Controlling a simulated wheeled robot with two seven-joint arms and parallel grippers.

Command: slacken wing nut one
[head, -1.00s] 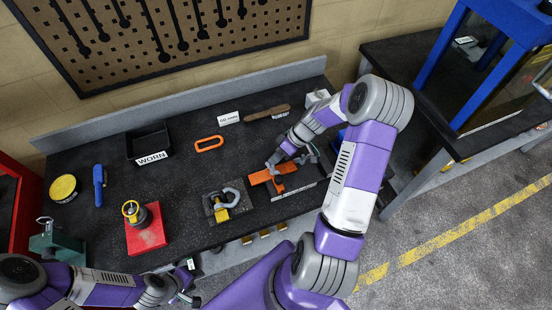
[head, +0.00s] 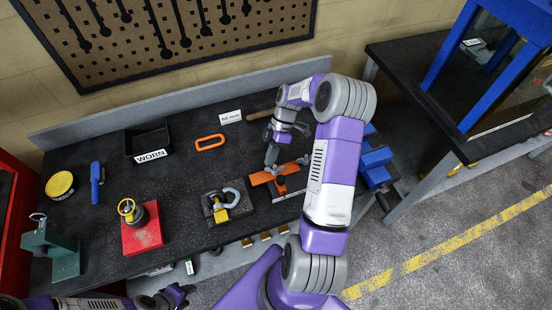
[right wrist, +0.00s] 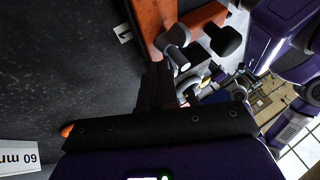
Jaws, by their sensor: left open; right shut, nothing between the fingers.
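The orange jack part (head: 262,178) lies on the dark bench right of centre, with a crossing orange arm and a grey bracket. In the right wrist view its orange body (right wrist: 152,22) carries a grey metal stud (right wrist: 176,58) and a dark knob (right wrist: 225,42). I cannot tell which fitting is wing nut one. My right gripper (head: 271,164) points down at the orange part, shut and empty; its dark fingers (right wrist: 157,88) end close to the stud. I cannot tell whether they touch. My left gripper (head: 180,291) is open, in front of the bench, away from the part.
A grey block with a clamp and yellow piece (head: 219,207) stands left of the orange part. A red block (head: 142,235), the black WORN bin (head: 148,143), an orange ring (head: 210,142) and a white card (head: 230,117) are further off. A blue vise (head: 375,160) is at the right.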

